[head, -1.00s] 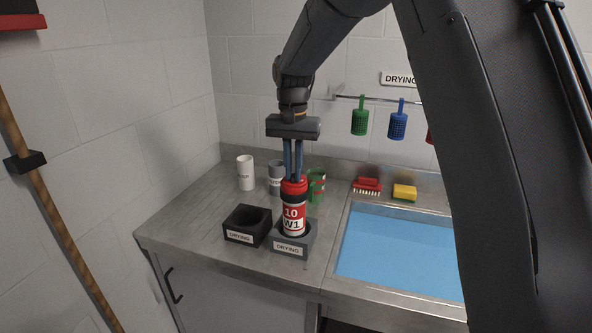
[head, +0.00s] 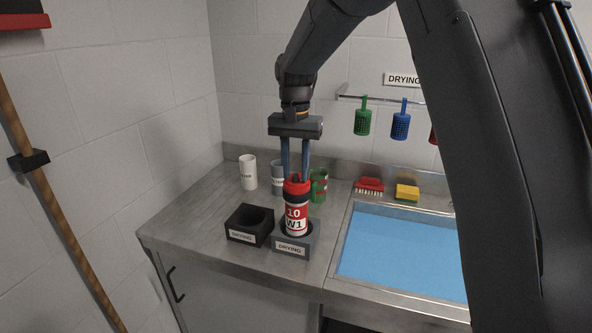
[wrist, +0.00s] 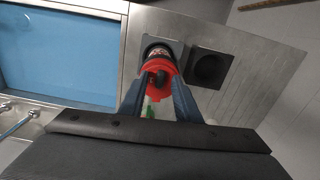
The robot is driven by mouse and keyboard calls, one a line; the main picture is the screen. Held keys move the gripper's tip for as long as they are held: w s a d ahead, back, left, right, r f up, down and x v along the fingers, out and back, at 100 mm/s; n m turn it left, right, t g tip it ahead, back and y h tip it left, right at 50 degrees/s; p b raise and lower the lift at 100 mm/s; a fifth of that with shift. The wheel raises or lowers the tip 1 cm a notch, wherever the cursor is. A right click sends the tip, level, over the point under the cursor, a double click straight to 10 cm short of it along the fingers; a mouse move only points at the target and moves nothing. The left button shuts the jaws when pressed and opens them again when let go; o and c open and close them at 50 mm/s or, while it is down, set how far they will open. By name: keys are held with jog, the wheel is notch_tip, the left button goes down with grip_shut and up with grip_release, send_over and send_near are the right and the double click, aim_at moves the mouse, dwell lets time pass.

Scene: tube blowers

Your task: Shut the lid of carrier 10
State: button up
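Carrier 10 (head: 296,215), a red and white cylinder with a black band marked "10 W1", stands upright in the grey drying holder (head: 292,252) on the steel counter. Its red top (head: 297,187) sits between the fingers of my gripper (head: 295,178). The fingers are spread apart, one on each side of the top. In the wrist view the red top (wrist: 158,68) shows a dark part on it, with a finger on either side. I cannot tell whether the lid is fully seated.
An empty black drying holder (head: 250,225) stands just left. White (head: 248,172), grey (head: 278,178) and green (head: 318,185) cups stand behind. A blue-filled sink (head: 400,250) is at the right, with a red brush (head: 369,185) and a yellow sponge (head: 407,192) behind it.

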aim_at(296, 175)
notch_tip(296, 175, up, 8)
jog(key=b, duration=0.2)
jog(key=shift+f+b, duration=0.2)
jog(key=shift+b, duration=0.2)
jog(key=s+d+f+n+b, duration=0.1)
jog(key=s+d+f, duration=0.4)
jog(key=s+f, duration=0.3)
jog(key=s+d+f+n+t+b, duration=0.1)
jog(key=s+d+f+b, duration=0.1)
jog(key=s+d+f, duration=0.3)
jog(key=s+d+f+n+b, duration=0.1)
jog(key=s+d+f, duration=0.4)
jog(key=s+f, duration=0.6)
jog(key=shift+s+n+b, duration=0.4)
jog(key=shift+s+b, duration=0.1)
jog(key=shift+b, duration=0.1)
jog(key=shift+d, duration=0.1)
